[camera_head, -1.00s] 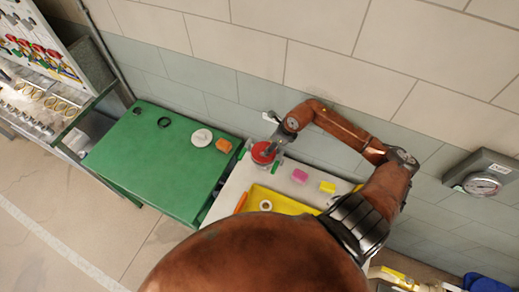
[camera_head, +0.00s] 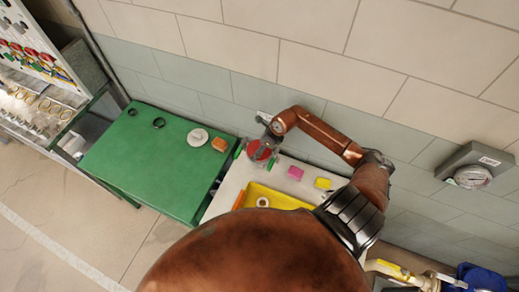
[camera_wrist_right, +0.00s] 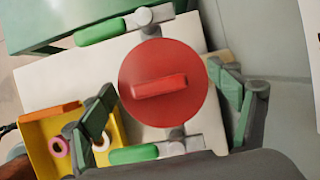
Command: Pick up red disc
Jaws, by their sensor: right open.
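The red disc (camera_head: 258,153), with a raised red bar across its top, sits at the far left corner of the white table. In the right wrist view the red disc (camera_wrist_right: 188,104) lies flat between grey fittings with green handles (camera_wrist_right: 133,155). My right gripper (camera_head: 262,147) is above the disc and partly covers it. In the right wrist view my right gripper (camera_wrist_right: 160,84) is open, one finger to the left of the disc and one to the right. Whether the fingers touch the disc cannot be told. My left gripper is not in view.
The white table also bears a yellow tray (camera_head: 285,199) holding a white ring (camera_head: 262,202), a pink block (camera_head: 295,172) and a yellow block (camera_head: 323,183). A green table (camera_head: 150,170) stands to the left, with a white disc (camera_head: 198,136) and an orange block (camera_head: 219,144). The wall is close behind.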

